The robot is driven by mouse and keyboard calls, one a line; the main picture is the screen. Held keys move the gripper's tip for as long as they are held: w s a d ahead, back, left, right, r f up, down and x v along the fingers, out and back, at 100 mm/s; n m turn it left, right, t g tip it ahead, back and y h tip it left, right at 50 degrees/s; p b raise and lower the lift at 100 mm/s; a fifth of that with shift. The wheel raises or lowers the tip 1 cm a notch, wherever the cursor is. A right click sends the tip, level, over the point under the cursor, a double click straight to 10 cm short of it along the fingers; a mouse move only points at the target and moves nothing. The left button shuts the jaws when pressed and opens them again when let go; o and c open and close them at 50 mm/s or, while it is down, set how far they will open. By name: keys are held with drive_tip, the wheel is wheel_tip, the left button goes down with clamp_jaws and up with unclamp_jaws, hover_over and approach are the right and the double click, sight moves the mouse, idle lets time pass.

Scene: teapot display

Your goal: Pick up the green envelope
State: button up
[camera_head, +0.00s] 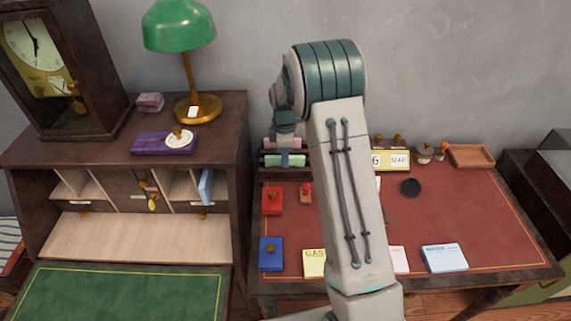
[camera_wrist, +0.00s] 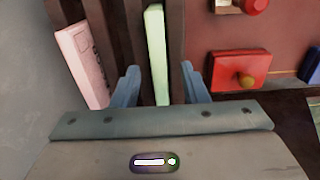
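The green envelope (camera_wrist: 156,50) stands on edge in a dark slotted rack in the wrist view. My gripper (camera_wrist: 160,82) is open, with one blue finger on each side of the envelope and a visible gap on both sides. In the head view the green envelope (camera_head: 299,161) shows as a pale green strip at the back left of the red-topped desk, with my gripper (camera_head: 285,158) over its middle. The envelope's lower part is hidden by my gripper in the wrist view.
A pink envelope (camera_wrist: 82,65) leans in the neighbouring slot. A red box (camera_wrist: 238,70) with a brass knob sits close by on the desk. The wall is near on the wrist view's left. A wooden cabinet (camera_head: 242,150) with a green lamp (camera_head: 180,27) stands left of the desk.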

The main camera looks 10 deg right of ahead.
clamp_jaws()
drive_tip(key=shift+r, duration=0.55)
drive_tip(key=r, duration=0.3)
drive_tip(key=shift+s+d+r+b, duration=0.2)
drive_tip(key=shift+s+b, duration=0.05)
drive_tip(key=shift+b, duration=0.1)
drive_tip(key=s+d+r+b, duration=0.1)
drive_tip(key=s+d+r, duration=0.5)
drive_tip(key=s, duration=0.3)
drive_tip(key=shift+s+r, duration=0.15)
drive_tip(key=shift+r, duration=0.1)
